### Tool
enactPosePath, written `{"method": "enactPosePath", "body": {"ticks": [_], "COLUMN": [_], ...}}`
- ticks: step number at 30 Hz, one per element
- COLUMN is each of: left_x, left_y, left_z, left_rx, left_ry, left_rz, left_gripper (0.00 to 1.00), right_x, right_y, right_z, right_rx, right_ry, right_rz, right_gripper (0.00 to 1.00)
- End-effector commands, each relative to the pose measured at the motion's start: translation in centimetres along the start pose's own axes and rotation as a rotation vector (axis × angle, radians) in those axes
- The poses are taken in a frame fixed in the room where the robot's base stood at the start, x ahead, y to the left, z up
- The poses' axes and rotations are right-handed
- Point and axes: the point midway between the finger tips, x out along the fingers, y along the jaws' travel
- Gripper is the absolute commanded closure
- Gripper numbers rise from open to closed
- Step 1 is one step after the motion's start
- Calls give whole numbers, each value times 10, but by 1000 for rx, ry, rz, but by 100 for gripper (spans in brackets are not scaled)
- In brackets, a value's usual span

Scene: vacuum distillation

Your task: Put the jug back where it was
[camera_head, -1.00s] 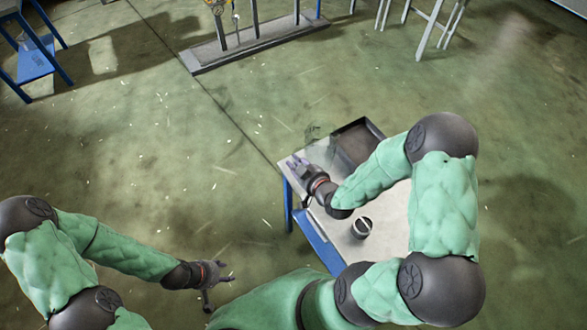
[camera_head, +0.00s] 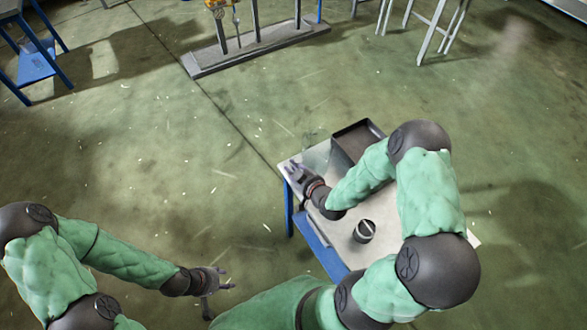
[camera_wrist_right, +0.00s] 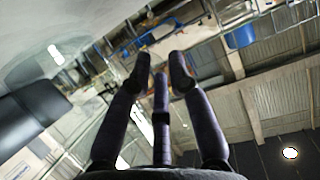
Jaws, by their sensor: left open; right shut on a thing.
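The jug (camera_head: 317,153) looks like a clear, faint glass vessel by the far-left corner of the small table (camera_head: 333,234); its outline is hard to make out. My right gripper (camera_head: 293,169) is shut on it at the table's left edge. Whether the jug touches the table I cannot tell. In the right wrist view, the fingers of my right gripper (camera_wrist_right: 163,75) point up the picture, with blurred clear shapes around them. My left gripper (camera_head: 226,282) is open and empty, out over the floor to the left of the table.
A dark tray (camera_head: 355,140) lies at the table's far end. A small dark round container (camera_head: 364,231) stands on the table nearer to me. A stand with a grey base (camera_head: 256,47) is on the floor farther back. The floor left of the table is clear.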

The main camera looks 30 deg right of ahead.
Motion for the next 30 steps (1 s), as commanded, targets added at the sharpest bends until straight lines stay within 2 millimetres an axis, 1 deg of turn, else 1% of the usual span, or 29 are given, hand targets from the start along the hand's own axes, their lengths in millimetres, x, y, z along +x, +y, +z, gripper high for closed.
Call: {"method": "enactPosePath", "body": {"ticks": [3, 4, 6, 15, 20, 23, 30], "left_x": [4, 3, 3, 2, -2, -6, -17], "left_y": [-2, -1, -1, -1, 1, 2, 6], "left_z": [0, 0, 0, 0, 0, 0, 1], "left_rx": [0, 0, 0, 0, 0, 0, 0], "left_ry": [0, 0, 0, 0, 0, 0, 0], "left_rz": [0, 0, 0, 0, 0, 0, 0], "left_gripper": [52, 52, 52, 52, 52, 52, 52], "right_x": [2, 1, 1, 1, -3, -19, -69], "right_y": [0, 0, 0, 0, 0, 1, 2], "right_z": [4, 3, 3, 2, -2, -1, -2], "right_rx": [0, 0, 0, 0, 1, 2, 4], "right_ry": [1, 0, -1, -1, -1, -2, -2], "right_rz": [0, 0, 0, 0, 1, 3, 5], "right_gripper": [100, 72, 57, 57, 57, 57, 57]}}
